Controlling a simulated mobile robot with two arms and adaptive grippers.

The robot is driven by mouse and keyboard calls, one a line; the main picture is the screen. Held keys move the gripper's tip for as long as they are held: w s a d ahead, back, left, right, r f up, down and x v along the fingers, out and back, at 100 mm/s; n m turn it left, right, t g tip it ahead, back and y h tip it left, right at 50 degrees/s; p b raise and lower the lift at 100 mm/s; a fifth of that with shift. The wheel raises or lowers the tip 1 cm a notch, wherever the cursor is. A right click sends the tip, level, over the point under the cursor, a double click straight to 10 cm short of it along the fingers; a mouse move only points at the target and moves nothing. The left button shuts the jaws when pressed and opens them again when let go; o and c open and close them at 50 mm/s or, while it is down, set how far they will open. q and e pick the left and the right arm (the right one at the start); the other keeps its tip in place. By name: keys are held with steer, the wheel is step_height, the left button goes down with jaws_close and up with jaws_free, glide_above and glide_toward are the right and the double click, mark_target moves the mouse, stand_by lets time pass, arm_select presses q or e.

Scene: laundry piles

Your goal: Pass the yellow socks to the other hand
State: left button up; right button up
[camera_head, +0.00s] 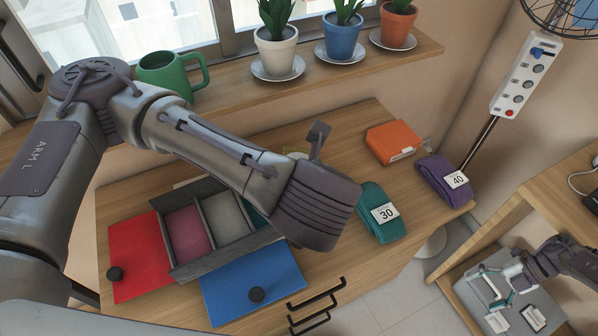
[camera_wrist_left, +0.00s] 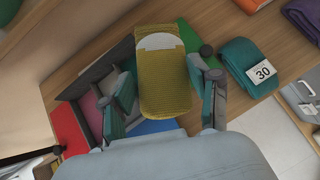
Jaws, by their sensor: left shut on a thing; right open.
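The yellow socks (camera_wrist_left: 165,95) are a folded ribbed bundle with a pale band near the top. In the left wrist view they lie between the teal-padded fingers of my left gripper (camera_wrist_left: 162,72), which is shut on them. In the head view my left arm reaches over the wooden counter and its wrist hides most of the socks; only a yellow sliver (camera_head: 296,152) shows. My right gripper (camera_head: 491,287) is open and empty at the lower right of the head view, well apart from the socks.
A divided box (camera_head: 187,268) stands on the counter, with red (camera_head: 142,277) and blue (camera_head: 245,290) knobbed panels beside it. A teal bundle (camera_head: 374,201) tagged 30, a purple bundle (camera_head: 437,171) tagged 40 and an orange item (camera_head: 391,139) lie right. A mug and potted plants line the sill.

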steer(key=s+a+f+m+g, duration=0.1)
steer(key=s+a+f+m, duration=0.3)
steer(key=s, duration=0.5)
steer(key=s+a+f+m+g+y, duration=0.1)
steer(key=s+a+f+m+g, duration=0.15)
steer(key=s+f, duration=0.55)
steer(key=s+a+f+m+g, duration=0.1)
steer(key=s+a+f+m, duration=0.25)
steer(key=s, duration=0.65)
steer(key=s+a+f+m+t+y, duration=0.1)
steer(key=a+f+m+t, duration=0.25)
steer(key=a, duration=0.35)
steer(key=w+a+f+m+t+h, duration=0.35)
steer(key=w+a+f+t, duration=0.2)
steer(key=w+t, duration=0.35)
steer(key=s+d+f+m+g+h, duration=0.1)
steer(key=s+f+m+g+h, duration=0.3)
steer(key=s+m, duration=0.4)
steer(key=shift+s+d+g+h, duration=0.15)
steer(key=shift+s+g+h, duration=0.3)
steer(key=shift+h, duration=0.3)
